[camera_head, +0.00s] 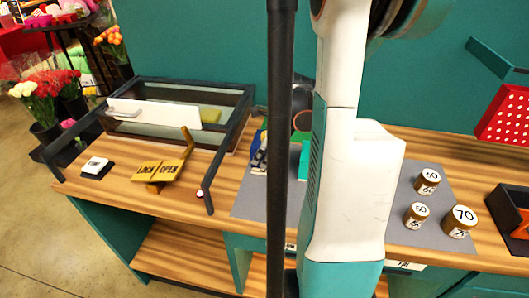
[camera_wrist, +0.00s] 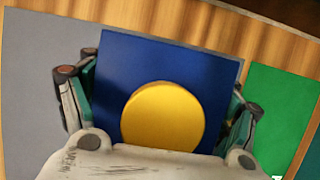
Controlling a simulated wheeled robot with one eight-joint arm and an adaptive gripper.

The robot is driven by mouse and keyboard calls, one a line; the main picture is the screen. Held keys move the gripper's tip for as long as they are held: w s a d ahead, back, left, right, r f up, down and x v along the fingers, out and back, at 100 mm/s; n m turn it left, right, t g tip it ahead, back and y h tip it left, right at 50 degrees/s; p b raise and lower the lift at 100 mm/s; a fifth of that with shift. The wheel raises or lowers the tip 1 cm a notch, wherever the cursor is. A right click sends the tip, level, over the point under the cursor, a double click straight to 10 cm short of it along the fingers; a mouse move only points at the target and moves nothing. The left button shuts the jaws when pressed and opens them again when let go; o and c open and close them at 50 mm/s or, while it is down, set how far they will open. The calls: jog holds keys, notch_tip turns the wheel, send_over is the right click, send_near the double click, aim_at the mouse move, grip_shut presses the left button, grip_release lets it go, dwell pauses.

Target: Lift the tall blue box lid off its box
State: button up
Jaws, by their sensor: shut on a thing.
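The tall blue box lid (camera_wrist: 125,65) fills the middle of the wrist view, a dark blue square top with a round yellow knob or disc on it. My gripper (camera_wrist: 163,88) has one finger at its left side and one at its right side and is shut on it. The box under the lid is hidden, so I cannot tell whether the lid is seated or raised. In the head view only a sliver of blue (camera_head: 257,137) shows left of my dark column; my arm and column hide the rest.
Brown numbered weights (camera_head: 460,221) stand on the right mat. A glass-topped case (camera_head: 170,90) and a yellow LOCK/OPEN lever (camera_head: 160,166) are at the left.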

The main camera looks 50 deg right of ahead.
notch_tip(320, 180, up, 18)
jog(key=p, duration=0.5)
jog(key=shift+f, duration=0.1)
dwell(0.5)
